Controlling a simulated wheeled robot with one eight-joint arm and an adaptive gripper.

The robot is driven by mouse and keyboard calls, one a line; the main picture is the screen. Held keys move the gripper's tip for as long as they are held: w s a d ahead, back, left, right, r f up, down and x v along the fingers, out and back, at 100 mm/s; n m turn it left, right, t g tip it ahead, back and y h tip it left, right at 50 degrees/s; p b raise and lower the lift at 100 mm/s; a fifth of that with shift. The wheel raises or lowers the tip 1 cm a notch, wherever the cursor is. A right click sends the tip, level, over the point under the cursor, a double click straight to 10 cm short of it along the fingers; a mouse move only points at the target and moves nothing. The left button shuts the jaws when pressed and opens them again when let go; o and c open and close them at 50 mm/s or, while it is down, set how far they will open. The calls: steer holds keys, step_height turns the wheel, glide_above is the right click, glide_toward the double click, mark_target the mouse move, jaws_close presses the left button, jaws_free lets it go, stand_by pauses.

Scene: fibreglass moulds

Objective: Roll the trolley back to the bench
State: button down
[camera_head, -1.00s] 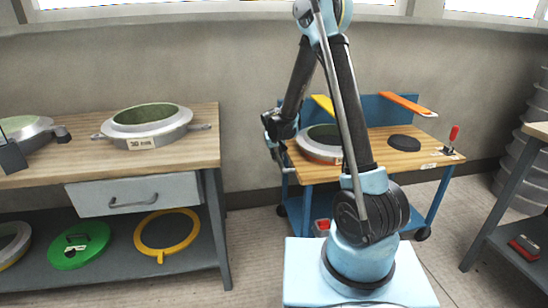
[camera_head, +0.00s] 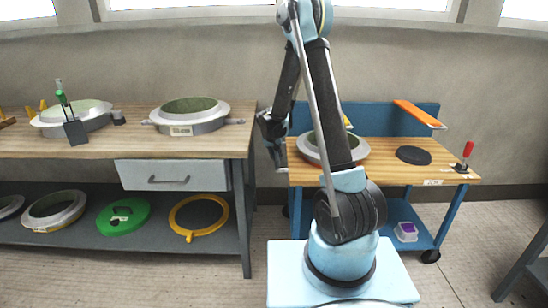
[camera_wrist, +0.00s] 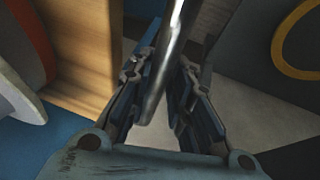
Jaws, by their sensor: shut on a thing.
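The trolley has a wooden top (camera_head: 440,172), a blue back panel and blue legs. It stands just right of the bench (camera_head: 90,147), with a narrow gap between them. My gripper (camera_head: 276,160) is at the trolley's left end, beside the bench's right edge. In the wrist view my gripper (camera_wrist: 168,80) has its fingers on either side of a shiny metal bar, the trolley's handle (camera_wrist: 178,40). The trolley's wooden edge (camera_wrist: 92,50) shows left of the fingers. My arm hides part of the trolley.
On the trolley are a ring mould (camera_head: 352,148), a black disc (camera_head: 413,155), an orange bar (camera_head: 418,113) and a red-handled clamp (camera_head: 465,158). A purple-white box (camera_head: 406,232) sits on its lower shelf. Another table's leg (camera_head: 525,262) stands at the right. Floor in front is clear.

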steer(key=shift+w+a, duration=0.1)
steer(key=shift+a, duration=0.25)
steer(key=c, duration=1.4)
jaws_free()
steer(key=shift+a, duration=0.1)
steer(key=shift+c, duration=0.2)
steer(key=v, duration=1.1)
steer(key=shift+s+r, duration=0.25)
steer(key=shift+r, duration=0.1)
